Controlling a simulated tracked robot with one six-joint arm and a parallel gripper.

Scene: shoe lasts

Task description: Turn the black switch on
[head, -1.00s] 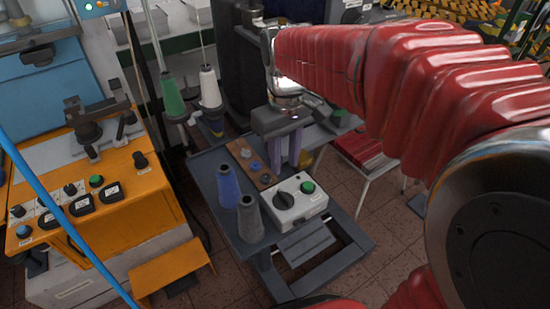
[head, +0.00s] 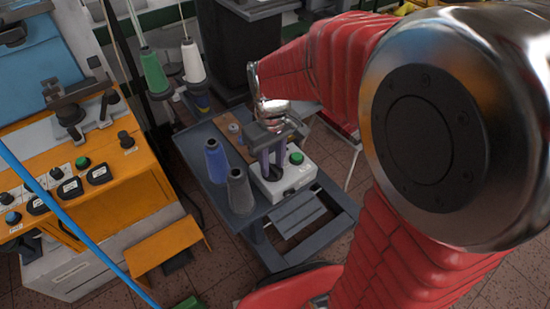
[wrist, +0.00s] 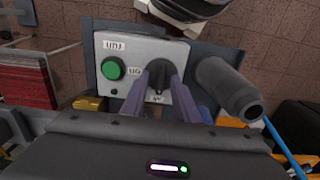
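A light grey control box (head: 298,180) stands on the small grey table and carries a round black switch (wrist: 159,76) and a green button (head: 296,158). In the wrist view the green button (wrist: 113,68) is left of the switch. My gripper (head: 271,168) is over the box, its two purple fingers pointing down. In the wrist view my gripper (wrist: 162,74) has its fingers apart, one on each side of the switch. I cannot tell whether they touch it. The switch is partly hidden by the fingers.
A blue thread cone (head: 216,162) and a grey thread cone (head: 240,192) stand left of the box on the table (head: 196,146). In the wrist view the grey cone (wrist: 225,88) is close to the right finger. An orange machine (head: 150,170) stands further left.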

